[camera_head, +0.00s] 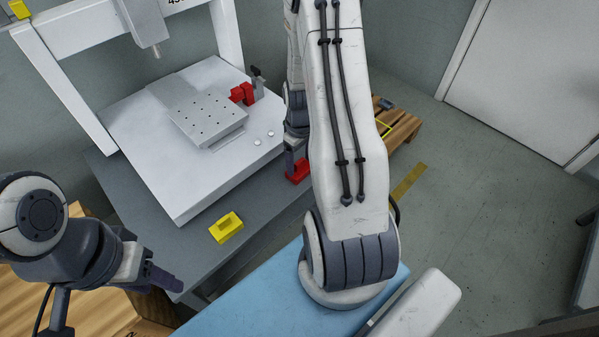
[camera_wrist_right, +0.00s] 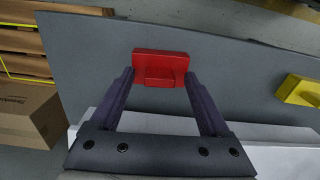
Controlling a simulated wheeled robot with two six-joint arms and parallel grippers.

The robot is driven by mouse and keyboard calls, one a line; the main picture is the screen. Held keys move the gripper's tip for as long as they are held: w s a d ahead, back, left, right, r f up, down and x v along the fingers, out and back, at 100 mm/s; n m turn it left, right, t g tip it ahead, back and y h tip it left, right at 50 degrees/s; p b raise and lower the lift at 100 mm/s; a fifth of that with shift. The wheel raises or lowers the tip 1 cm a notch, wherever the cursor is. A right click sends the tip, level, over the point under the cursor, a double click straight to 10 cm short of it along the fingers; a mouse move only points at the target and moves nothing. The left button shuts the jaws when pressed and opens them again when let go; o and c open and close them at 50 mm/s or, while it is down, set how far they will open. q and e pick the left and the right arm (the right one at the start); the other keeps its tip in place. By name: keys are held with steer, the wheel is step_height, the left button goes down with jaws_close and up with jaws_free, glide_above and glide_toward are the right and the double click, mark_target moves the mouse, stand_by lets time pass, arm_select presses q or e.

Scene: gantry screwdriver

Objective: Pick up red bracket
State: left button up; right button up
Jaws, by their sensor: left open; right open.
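The red bracket (camera_head: 298,171) lies on the grey table near its right edge, partly hidden behind my right arm. In the right wrist view the red bracket (camera_wrist_right: 160,66) is a flat block with a raised middle part. My right gripper (camera_wrist_right: 160,78) is open, with one finger on each side of the bracket near its front. I cannot tell whether the fingers touch it. In the head view my right gripper (camera_head: 292,160) is mostly hidden behind its own arm, just above the bracket. My left gripper (camera_head: 172,282) is open and empty at the lower left, away from the bracket.
A yellow bracket (camera_head: 227,226) lies on the grey table (camera_head: 160,215). Another red part (camera_head: 243,94) sits by a clamp on the white gantry machine bed (camera_head: 180,195). A wooden pallet (camera_head: 402,128) stands on the floor beyond. A cardboard box (camera_wrist_right: 28,118) shows in the wrist view.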

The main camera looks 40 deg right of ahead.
steer(key=shift+f, duration=0.35)
steer(key=shift+r, duration=0.1)
jaws_close()
